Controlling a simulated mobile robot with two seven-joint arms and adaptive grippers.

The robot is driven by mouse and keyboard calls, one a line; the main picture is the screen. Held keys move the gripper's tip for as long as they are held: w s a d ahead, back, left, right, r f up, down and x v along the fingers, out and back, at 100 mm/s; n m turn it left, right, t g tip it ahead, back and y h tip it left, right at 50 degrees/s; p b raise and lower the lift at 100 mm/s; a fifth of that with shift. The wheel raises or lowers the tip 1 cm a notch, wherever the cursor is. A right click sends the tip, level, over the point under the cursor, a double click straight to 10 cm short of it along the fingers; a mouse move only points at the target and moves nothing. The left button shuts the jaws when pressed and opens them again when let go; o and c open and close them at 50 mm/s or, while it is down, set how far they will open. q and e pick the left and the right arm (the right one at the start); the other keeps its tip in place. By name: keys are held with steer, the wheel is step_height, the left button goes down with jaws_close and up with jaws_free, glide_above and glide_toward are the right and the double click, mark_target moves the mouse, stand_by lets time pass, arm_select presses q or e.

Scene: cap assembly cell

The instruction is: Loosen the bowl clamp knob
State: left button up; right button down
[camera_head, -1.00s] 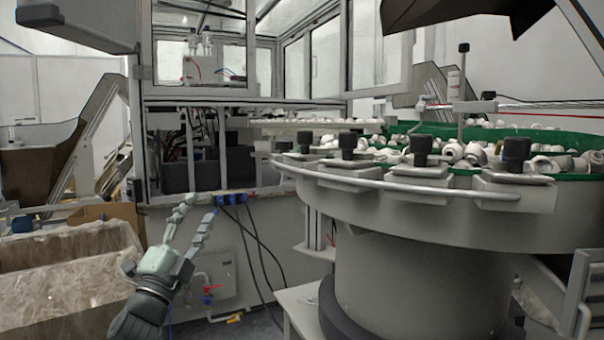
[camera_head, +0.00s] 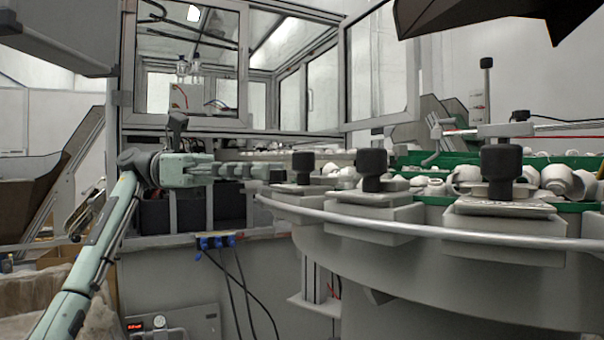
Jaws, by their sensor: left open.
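The feeder bowl (camera_head: 425,268) is a large grey round bowl with a rim rail, on the right. I cannot tell whether the fingers touch a knob. My right gripper is not in view.
White caps (camera_head: 565,182) lie in the bowl by a green liner (camera_head: 470,159). A rail (camera_head: 400,230) runs around the bowl's front. A framed glass enclosure (camera_head: 190,75) stands behind my left arm. Dark hopper (camera_head: 500,15) overhangs the upper right.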

arm_select(q)
steer(key=x, duration=0.6)
steer(key=shift+s+d, duration=0.1)
steer(key=shift+d, duration=0.2)
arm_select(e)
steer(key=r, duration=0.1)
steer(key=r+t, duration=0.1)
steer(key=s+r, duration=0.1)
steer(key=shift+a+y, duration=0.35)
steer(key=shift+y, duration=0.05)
arm_select(q)
jaws_close()
steer(key=shift+b, duration=0.3)
